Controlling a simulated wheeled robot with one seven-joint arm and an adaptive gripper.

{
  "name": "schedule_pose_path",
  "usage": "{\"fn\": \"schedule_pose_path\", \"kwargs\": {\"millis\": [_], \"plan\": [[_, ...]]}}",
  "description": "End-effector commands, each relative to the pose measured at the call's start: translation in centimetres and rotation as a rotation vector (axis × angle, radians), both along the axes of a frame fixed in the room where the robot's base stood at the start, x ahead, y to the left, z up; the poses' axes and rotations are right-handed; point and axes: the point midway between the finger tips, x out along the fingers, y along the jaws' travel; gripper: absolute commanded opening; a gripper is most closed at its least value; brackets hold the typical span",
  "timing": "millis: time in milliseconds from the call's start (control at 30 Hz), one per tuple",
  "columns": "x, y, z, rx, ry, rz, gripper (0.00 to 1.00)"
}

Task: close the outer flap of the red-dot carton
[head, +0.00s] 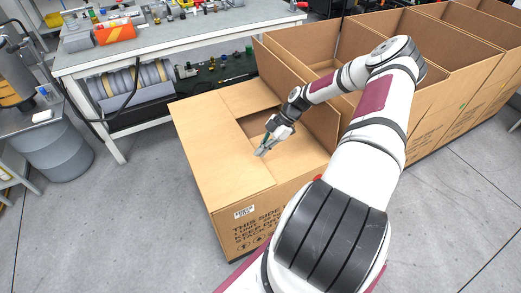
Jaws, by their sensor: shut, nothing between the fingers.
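The red-dot carton (240,205) stands in the middle of the head view, with its red dot (318,178) at the front top edge, partly behind my arm. Its left flap (205,145) lies folded in flat. The back flap (250,97) and front flap (303,160) also lie inward, and a dark gap (257,122) shows between them. The right outer flap (300,98) stands up along the right side. My gripper (261,151) is shut and empty, low over the front flap and left of the upright flap. I cannot tell whether it touches cardboard.
Several open cartons (440,40) stand in a row to the right; one bears a green dot (462,105). A white workbench (185,45) with tools and an orange box (115,31) stands behind left. A grey barrel (55,145) is at far left. Floor at front left is clear.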

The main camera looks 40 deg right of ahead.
Motion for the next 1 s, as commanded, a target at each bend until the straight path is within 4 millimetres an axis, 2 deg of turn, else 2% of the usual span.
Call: {"fn": "schedule_pose_path", "kwargs": {"millis": [267, 700, 1000], "plan": [[-0.1, -0.5, 0.6, -0.001, -0.001, -0.002, 0.0], [-1.7, -5.5, 6.9, -0.002, -0.001, -0.003, 0.0], [-2.3, -7.2, 9.1, 0.0, -0.001, -0.001, 0.0]]}}
